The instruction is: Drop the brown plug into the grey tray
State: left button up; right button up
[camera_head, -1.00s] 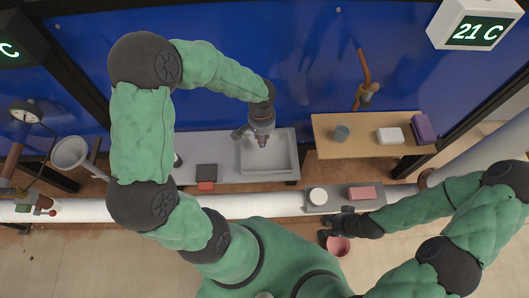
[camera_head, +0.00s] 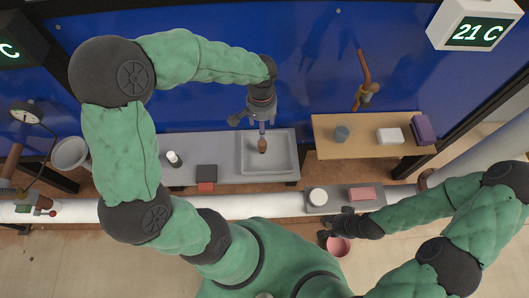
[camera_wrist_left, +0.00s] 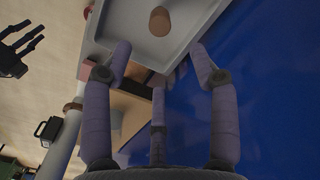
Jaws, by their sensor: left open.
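The grey tray (camera_head: 293,150) lies on the grey counter below the blue wall. The brown plug (camera_head: 262,146) shows over the tray's floor, left of its middle. It also shows in the left wrist view (camera_wrist_left: 160,20), within the tray's rim (camera_wrist_left: 185,48) and clear of the fingers. I cannot tell whether it touches the floor. My left gripper (camera_head: 262,127) is over the tray, just behind the plug in the head view; its open, empty fingers (camera_wrist_left: 162,58) show in the wrist view. My right gripper (camera_head: 332,228) is far from the tray; its jaws are unclear.
A white bottle (camera_head: 174,158) and a dark box (camera_head: 206,171) stand left of the tray. A wooden shelf (camera_head: 365,151) with a grey cup (camera_head: 342,133) and white box (camera_head: 390,136) is to its right. A pink bowl (camera_head: 340,247) is beside my right gripper.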

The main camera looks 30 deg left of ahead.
pick_arm(q)
jog(key=shift+r, duration=2)
